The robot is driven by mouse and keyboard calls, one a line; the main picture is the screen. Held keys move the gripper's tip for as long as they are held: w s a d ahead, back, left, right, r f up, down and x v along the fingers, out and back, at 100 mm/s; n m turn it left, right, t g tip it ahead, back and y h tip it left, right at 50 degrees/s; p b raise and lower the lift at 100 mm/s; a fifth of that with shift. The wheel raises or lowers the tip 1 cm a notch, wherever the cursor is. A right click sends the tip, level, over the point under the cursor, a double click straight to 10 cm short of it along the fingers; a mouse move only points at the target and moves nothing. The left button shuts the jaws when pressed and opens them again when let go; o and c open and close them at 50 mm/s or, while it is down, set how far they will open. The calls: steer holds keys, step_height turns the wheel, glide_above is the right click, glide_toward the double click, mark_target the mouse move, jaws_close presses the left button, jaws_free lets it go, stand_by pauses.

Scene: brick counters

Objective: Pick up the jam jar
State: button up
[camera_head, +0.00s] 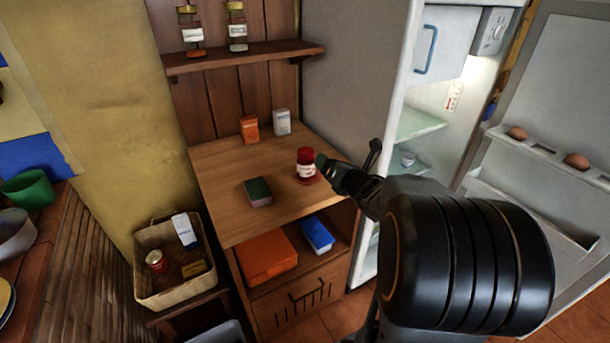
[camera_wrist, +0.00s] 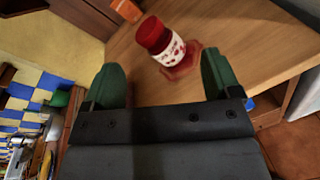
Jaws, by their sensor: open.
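The jam jar (camera_head: 306,163) has a red lid and a white label and stands upright on the wooden counter top, on a small reddish mat (camera_head: 313,178). In the wrist view the jar (camera_wrist: 161,42) shows ahead of my gripper (camera_wrist: 166,85), between the lines of its two green fingers but beyond their tips. My gripper (camera_head: 328,165) comes in from the right in the head view, beside the jar. Its fingers are apart with nothing between them. The head view does not show clearly how far the fingertips are from the jar.
A dark green-topped box (camera_head: 258,192) lies left of the jar. An orange box (camera_head: 249,129) and a white box (camera_head: 282,122) stand at the back. A shelf (camera_head: 245,57) hangs above. An open fridge (camera_head: 415,125) is on the right, and a basket (camera_head: 173,262) is lower left.

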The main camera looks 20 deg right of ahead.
mark_target(311, 156)
step_height(311, 156, down, 2)
steer(key=n+y, duration=0.1)
steer(key=n, duration=0.1)
steer(key=n+y+b, duration=0.1)
steer(key=n, duration=0.2)
steer(key=shift+s+d+t, duration=0.1)
steer(key=shift+s+t, duration=0.05)
steer(key=shift+t, duration=0.25)
steer(key=n+y, duration=0.1)
steer(key=n, duration=0.2)
steer(key=shift+s+f+y+b, duration=0.1)
steer(key=shift+f+y+b, duration=0.1)
steer(key=shift+y+b, duration=0.2)
steer(key=shift+n+y, duration=0.3)
steer(key=shift+n, duration=0.1)
steer(key=p+x, duration=0.1)
steer(key=x, duration=0.6)
steer(key=shift+r, duration=0.15)
steer(key=shift+p+x, duration=0.6)
steer(key=shift+x, duration=2.65)
steer(key=shift+d, duration=0.1)
steer(key=c, duration=1.1)
steer(key=shift+c, duration=0.6)
steer(key=shift+r, duration=0.15)
